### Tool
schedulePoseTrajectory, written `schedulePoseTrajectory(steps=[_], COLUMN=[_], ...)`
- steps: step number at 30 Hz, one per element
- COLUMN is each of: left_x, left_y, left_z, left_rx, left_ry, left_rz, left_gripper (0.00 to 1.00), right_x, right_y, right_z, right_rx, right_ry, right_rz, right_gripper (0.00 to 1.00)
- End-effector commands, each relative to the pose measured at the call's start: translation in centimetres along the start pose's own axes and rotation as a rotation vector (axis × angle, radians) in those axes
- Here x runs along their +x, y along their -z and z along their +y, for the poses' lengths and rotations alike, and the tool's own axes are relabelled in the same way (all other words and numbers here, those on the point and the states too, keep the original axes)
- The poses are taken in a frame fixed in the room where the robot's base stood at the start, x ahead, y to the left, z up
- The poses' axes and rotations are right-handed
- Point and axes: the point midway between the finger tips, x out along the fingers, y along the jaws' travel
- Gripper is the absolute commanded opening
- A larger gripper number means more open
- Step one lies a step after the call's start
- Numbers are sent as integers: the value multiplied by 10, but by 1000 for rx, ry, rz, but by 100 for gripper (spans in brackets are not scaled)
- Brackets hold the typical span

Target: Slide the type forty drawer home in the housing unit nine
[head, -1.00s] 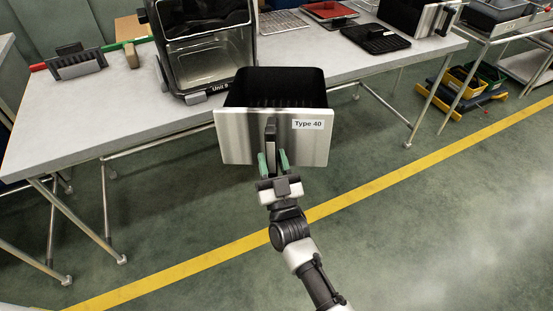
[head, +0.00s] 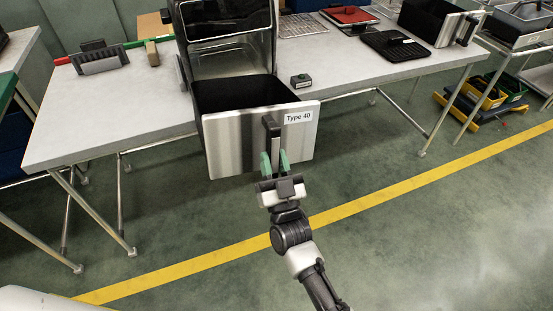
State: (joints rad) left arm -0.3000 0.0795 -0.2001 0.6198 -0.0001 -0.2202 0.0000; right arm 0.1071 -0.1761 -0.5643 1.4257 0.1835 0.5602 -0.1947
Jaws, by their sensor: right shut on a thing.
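The type forty drawer (head: 240,145) has a brushed steel front with a "Type 40" label and a black handle. Its black basket (head: 245,92) reaches back to the open lower bay of the housing unit (head: 228,62); the front still stands out beyond the table's front edge. How far the basket's rear is inside the bay is hidden. My right gripper (head: 274,160), with green fingertips, is shut on the drawer's handle (head: 271,135). The housing's "Unit 9" label is hidden behind the drawer. My left gripper is not in view.
The grey table (head: 120,115) carries the housing. A black tray (head: 396,45), a wire rack (head: 302,25) and another drawer (head: 430,22) lie farther right. The floor in front is clear.

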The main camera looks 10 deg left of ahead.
Motion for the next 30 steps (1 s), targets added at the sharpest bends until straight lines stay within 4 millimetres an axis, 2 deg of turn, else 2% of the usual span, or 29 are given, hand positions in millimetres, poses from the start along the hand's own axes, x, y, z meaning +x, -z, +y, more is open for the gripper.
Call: schedulePoseTrajectory(steps=[1,30], left_x=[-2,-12], left_y=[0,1], left_z=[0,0], left_rx=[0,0], left_ry=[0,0], left_rz=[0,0], left_gripper=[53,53], right_x=[4,3], right_y=[7,23], right_z=[-19,-31], right_rx=[52,152], right_ry=[-10,65], right_rz=[13,15], right_gripper=[0,0])
